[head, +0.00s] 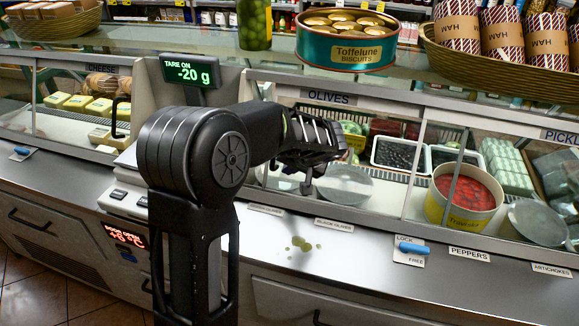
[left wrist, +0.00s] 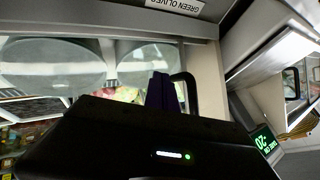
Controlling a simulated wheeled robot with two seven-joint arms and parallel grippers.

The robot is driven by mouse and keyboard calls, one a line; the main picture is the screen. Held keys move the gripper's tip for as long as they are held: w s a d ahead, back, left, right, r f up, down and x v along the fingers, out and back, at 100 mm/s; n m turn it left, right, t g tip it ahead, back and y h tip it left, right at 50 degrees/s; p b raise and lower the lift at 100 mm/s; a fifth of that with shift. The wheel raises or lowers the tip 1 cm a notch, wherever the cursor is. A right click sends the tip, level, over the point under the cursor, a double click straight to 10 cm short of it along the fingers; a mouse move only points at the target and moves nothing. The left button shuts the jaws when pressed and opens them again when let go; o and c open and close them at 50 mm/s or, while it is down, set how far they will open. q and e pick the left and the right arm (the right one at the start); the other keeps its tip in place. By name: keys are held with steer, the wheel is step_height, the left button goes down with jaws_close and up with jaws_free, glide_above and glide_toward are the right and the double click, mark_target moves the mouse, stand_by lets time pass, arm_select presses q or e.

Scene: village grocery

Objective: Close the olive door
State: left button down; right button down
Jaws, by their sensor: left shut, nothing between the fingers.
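The olive door is a glass pane in the counter front below the OLIVES sign (head: 328,97); its clear glass makes its exact edges hard to tell. My left gripper (head: 307,186) is in front of this section in the head view, fingers shut and empty. In the left wrist view its dark fingers (left wrist: 164,92) are just left of a black bar handle (left wrist: 190,92) at the glass frame; I cannot tell whether they touch. The handle is hidden behind my gripper in the head view. My right gripper is not in view.
A lock plate with a blue slider (head: 414,249) lies on the steel ledge. Spilled green olives (head: 301,243) lie on the ledge. A scale display (head: 189,72) stands left of my arm. A biscuit tin (head: 347,40) and ham basket (head: 455,50) stand on the glass top.

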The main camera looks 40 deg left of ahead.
arm_select(q)
steer(key=shift+s+a+f, duration=0.1)
steer(key=shift+a, duration=0.2)
steer(key=s+a+b, duration=0.3)
steer(key=a, duration=0.5)
steer(key=shift+a, duration=0.2)
steer(key=shift+a, duration=0.1)
